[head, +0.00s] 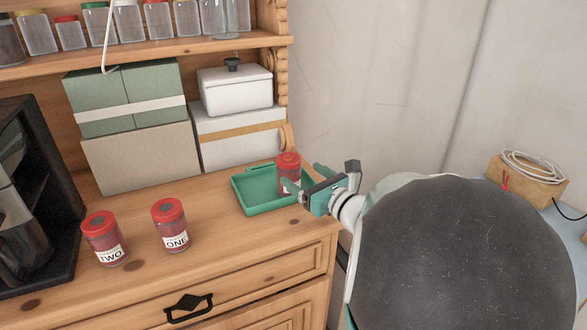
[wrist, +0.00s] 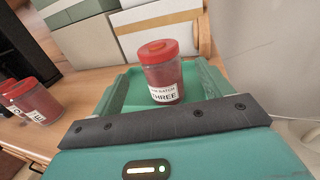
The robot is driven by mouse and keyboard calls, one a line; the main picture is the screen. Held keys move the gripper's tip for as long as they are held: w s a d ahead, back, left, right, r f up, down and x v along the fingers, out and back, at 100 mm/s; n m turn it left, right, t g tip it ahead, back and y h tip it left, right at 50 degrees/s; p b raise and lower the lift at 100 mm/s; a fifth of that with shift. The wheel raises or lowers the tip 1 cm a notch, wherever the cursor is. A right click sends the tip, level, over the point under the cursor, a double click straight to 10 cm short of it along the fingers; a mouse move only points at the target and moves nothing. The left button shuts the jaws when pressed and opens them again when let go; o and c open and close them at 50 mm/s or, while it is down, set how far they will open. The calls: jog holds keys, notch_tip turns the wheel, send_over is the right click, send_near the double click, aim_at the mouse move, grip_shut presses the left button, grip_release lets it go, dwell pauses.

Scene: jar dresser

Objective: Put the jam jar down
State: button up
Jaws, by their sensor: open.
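The jam jar labelled THREE, with a red lid, stands between the fingers of my gripper. In the wrist view the jar (wrist: 161,72) is upright, with open space to the finger on each side. In the head view the jar (head: 288,170) is over the right part of the green tray (head: 246,204), its lower part partly hidden by my gripper (head: 305,181). The gripper is open around the jar. The tray lies on the dresser top.
Two more red-lidded jars, TWO (head: 105,240) and ONE (head: 171,226), stand on the dresser top to the left. Boxes (head: 140,152) and a white lidded container (head: 235,91) are behind. A dark machine (head: 30,190) stands at far left. A wall is close on the right.

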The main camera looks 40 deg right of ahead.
jog(key=s, duration=0.5)
jog(key=shift+s, duration=0.15)
jog(key=a+n+g+y, duration=0.1)
jog(key=a+n+y, duration=0.1)
jog(key=a+n, duration=0.1)
jog(key=w+a+n+g+y, duration=0.1)
jog(key=a+n+y, duration=0.1)
jog(key=a, duration=0.3)
jog(key=w+a+f+n+g+y, duration=0.1)
jog(key=a+n+y, duration=0.1)
jog(key=a+n, duration=0.2)
jog(key=shift+w+a+g, duration=0.1)
jog(key=shift+a+g, duration=0.3)
jog(key=shift+a, duration=0.2)
jog(key=s+a+f+n+g+h, duration=0.1)
jog(key=s+a+n+g, duration=0.3)
jog(key=n, duration=0.9)
jog(key=s+a+f+n+g+h, duration=0.1)
jog(key=s+a+n+g+h, duration=0.3)
jog(key=a+n, duration=0.5)
jog(key=s+n, duration=0.1)
jog(key=n, duration=0.4)
jog(key=shift+s+a+g, duration=0.15)
jog(key=shift+a+g, duration=0.15)
jog(key=shift+a, duration=0.05)
